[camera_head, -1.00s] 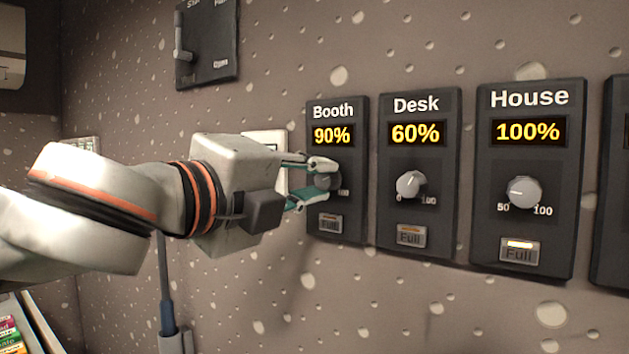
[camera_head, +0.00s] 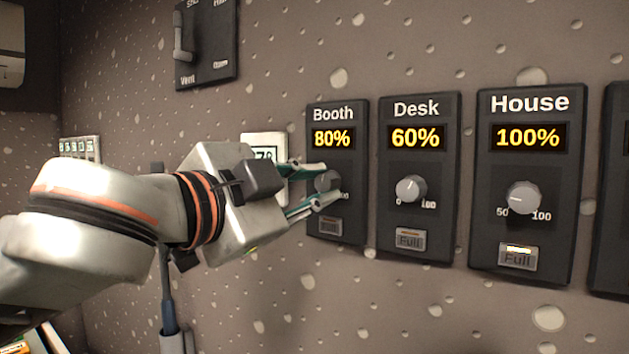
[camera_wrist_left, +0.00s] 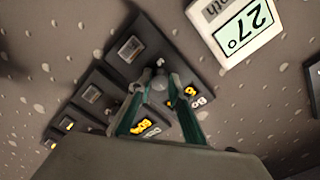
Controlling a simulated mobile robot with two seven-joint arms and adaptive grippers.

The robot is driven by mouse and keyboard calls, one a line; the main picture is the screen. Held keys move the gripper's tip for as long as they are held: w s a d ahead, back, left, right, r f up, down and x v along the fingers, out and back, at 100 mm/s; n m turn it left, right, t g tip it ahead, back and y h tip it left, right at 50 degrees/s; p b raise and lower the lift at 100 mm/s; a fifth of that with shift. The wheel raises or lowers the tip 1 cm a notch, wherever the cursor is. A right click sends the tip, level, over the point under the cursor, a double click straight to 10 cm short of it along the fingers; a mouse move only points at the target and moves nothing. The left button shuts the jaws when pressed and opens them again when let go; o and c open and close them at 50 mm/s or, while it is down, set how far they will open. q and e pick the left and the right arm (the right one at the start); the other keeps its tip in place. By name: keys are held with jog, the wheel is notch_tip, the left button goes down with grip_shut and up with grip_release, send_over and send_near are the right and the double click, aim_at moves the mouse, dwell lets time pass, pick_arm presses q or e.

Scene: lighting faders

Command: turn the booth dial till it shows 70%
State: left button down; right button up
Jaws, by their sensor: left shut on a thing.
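The booth panel (camera_head: 352,118) is a dark plate on the wall with a yellow display (camera_head: 332,138) reading 80%. Its round grey dial (camera_head: 324,181) sits below the display, partly hidden by my fingers. My left gripper (camera_head: 322,183) reaches in from the left with its wrist rolled, and its green-sided fingers are shut on the dial. In the left wrist view the two fingers (camera_wrist_left: 158,85) close around the dial (camera_wrist_left: 159,78). My right gripper is in neither current view.
The desk panel (camera_head: 417,220) reads 60% and the house panel (camera_head: 530,255) reads 100%, both to the right. A white thermostat (camera_head: 262,140) is behind my left gripper. A switch plate (camera_head: 222,45) is above.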

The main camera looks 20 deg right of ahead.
pick_arm(q)
jog(key=n, duration=0.2)
jog(key=shift+n+p, duration=0.35)
jog(key=shift+n, duration=0.05)
jog(key=n+p, duration=0.1)
jog(key=n, duration=0.1)
jog(key=shift+n, duration=0.4)
jog(key=shift+n+p, duration=0.3)
jog(key=shift+n, duration=0.4)
pick_arm(e)
jog(key=shift+s+d+f+h, duration=0.1)
jog(key=shift+s+d+h, duration=0.1)
jog(key=shift+s+d, duration=0.25)
jog(key=shift+s+d+f+h, duration=0.1)
jog(key=shift+s+d+h, duration=0.1)
jog(key=shift+d, duration=0.4)
pick_arm(q)
jog(key=c, duration=1.8)
grip_release()
jog(key=shift+c, duration=0.2)
jog(key=shift+s, duration=0.1)
